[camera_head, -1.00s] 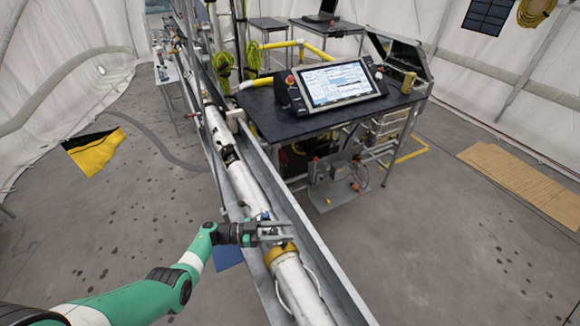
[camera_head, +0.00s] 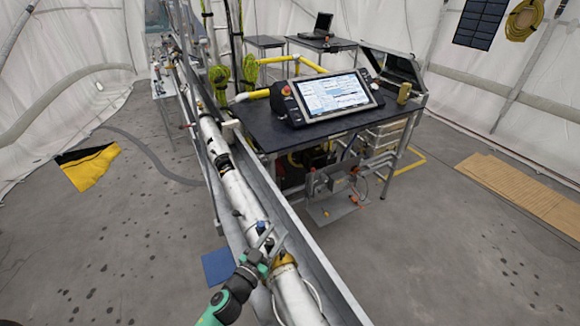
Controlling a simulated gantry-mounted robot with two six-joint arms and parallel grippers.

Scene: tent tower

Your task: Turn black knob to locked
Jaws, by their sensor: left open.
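My left gripper (camera_head: 276,237) is open over the long white tube (camera_head: 242,200), just above its brass-coloured collar (camera_head: 286,262). Its fingers point up and to the right in the view. A small blue fitting (camera_head: 261,227) shows right by the fingers; I cannot tell whether they touch it. A small dark fitting (camera_head: 237,212) sits on the tube a little farther up. A black part (camera_head: 222,162) is on the tube beyond that. I cannot tell which of these is the black knob or read any locked mark. My right gripper is not in view.
The tube lies in a long metal trough (camera_head: 312,262) with a raised right wall. A dark table (camera_head: 280,128) with a touchscreen (camera_head: 335,94) stands right of it. A blue mat (camera_head: 217,266) lies on the floor at left. The floor at lower right is clear.

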